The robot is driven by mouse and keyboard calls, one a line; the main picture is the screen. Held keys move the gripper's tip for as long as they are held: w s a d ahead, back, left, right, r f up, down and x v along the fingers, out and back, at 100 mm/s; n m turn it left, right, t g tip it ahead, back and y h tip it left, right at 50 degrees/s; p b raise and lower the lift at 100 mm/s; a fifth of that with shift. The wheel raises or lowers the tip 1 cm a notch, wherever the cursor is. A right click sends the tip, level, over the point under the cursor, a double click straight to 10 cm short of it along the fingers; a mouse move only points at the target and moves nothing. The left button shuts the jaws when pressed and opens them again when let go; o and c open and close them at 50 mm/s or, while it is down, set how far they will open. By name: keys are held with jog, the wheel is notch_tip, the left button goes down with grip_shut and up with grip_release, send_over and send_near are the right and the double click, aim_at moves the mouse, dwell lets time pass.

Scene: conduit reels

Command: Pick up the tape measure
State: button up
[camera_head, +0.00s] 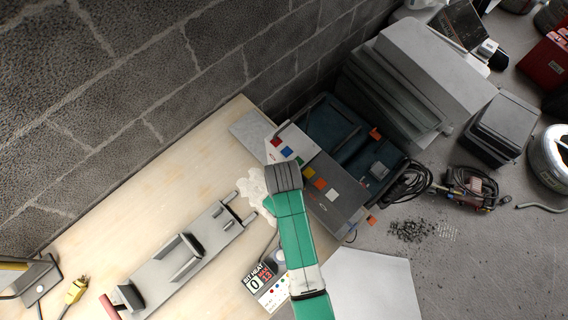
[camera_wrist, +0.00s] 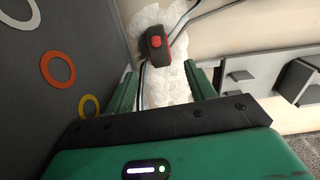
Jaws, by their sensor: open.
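A small dark block with a red button and red edge, which looks like the tape measure (camera_wrist: 155,45), lies on white crumpled sheeting (camera_wrist: 170,18) in the wrist view. My gripper (camera_wrist: 163,85) is open. Its two green fingers stand apart, with the block beyond their tips, roughly between them in the picture, and nothing held. In the head view my green arm and dark gripper end (camera_head: 283,178) reach over the bench beside the sheeting (camera_head: 257,188). I cannot make out the block there; my arm may hide it.
A grey metal fixture (camera_head: 175,262) lies on the wooden bench (camera_head: 150,205). A grey panel with coloured rings (camera_wrist: 55,68) stands close at the left in the wrist view. Cables run near the block. A block wall (camera_head: 130,80) bounds the bench behind.

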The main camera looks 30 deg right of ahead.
notch_tip(320, 180, down, 9)
jog(key=shift+w+d+f+b, duration=0.1)
jog(key=shift+b, duration=0.6)
grip_shut()
jog(key=shift+r, duration=0.2)
notch_tip(320, 180, up, 18)
jog(key=p, duration=0.3)
